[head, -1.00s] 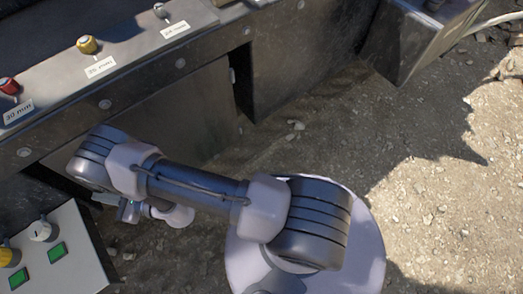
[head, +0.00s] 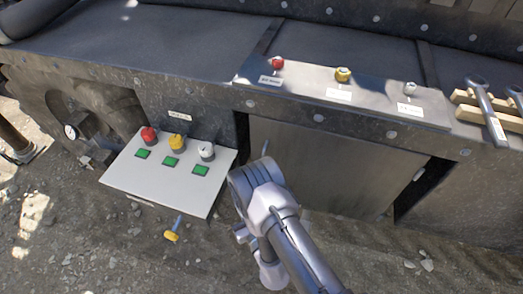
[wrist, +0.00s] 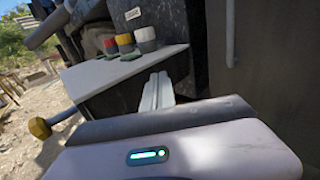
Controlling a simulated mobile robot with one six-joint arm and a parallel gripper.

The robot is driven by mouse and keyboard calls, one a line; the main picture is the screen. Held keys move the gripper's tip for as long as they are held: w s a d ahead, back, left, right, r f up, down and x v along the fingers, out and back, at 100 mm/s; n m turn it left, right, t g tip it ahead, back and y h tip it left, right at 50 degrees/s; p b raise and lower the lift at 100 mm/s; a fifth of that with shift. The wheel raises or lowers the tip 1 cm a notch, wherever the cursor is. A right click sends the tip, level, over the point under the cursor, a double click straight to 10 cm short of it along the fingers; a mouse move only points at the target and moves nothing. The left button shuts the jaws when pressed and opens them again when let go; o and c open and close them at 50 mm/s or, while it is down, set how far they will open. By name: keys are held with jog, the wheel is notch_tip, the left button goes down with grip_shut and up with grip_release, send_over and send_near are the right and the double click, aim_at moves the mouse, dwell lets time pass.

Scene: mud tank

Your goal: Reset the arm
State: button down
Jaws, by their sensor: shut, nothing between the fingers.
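My gripper (wrist: 157,92) shows in the wrist view as two pale fingers lying together, shut and empty. They point toward the white control board. In the head view my arm rises from the bottom, right of the board, and its wrist hides the fingers. No object is in my grasp.
The white board (head: 122,180) carries red (head: 149,134), yellow (head: 177,142) and white (head: 207,151) knobs above green squares. A yellow-ended rod (head: 171,236) juts below it. The tank ledge holds a labelled knob panel (head: 380,98) and wrenches (head: 484,105) on wooden blocks. Gravelly ground lies in front.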

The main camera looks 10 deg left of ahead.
jog(key=a+r+n+g+y, duration=0.2)
jog(key=a+r+g+y, duration=0.15)
jog(key=r, duration=0.55)
jog(key=a+r+n+g+y, duration=0.2)
jog(key=a+r+n+y, duration=0.15)
jog(key=r, duration=0.45)
jog(key=s+r+n+g, duration=0.3)
jog(key=r+n+g, duration=0.15)
jog(key=r, duration=0.25)
jog(key=s+r+n+g, duration=0.4)
jog(key=r+g, duration=0.1)
jog(key=r, duration=0.3)
jog(key=s+d+r+n+g+h, duration=0.4)
jog(key=s+d+n+h, duration=0.25)
jog(key=s+d, duration=0.3)
jog(key=w+d+n+t+h, duration=0.2)
jog(key=d+t+h, duration=0.8)
jog(key=d, duration=1.6)
jog(key=shift+w+f+n+t, duration=0.15)
jog(key=shift+w+n+t, duration=0.2)
jog(key=shift+w+t, duration=0.25)
jog(key=shift+s+h, duration=0.15)
jog(key=shift+h, duration=0.1)
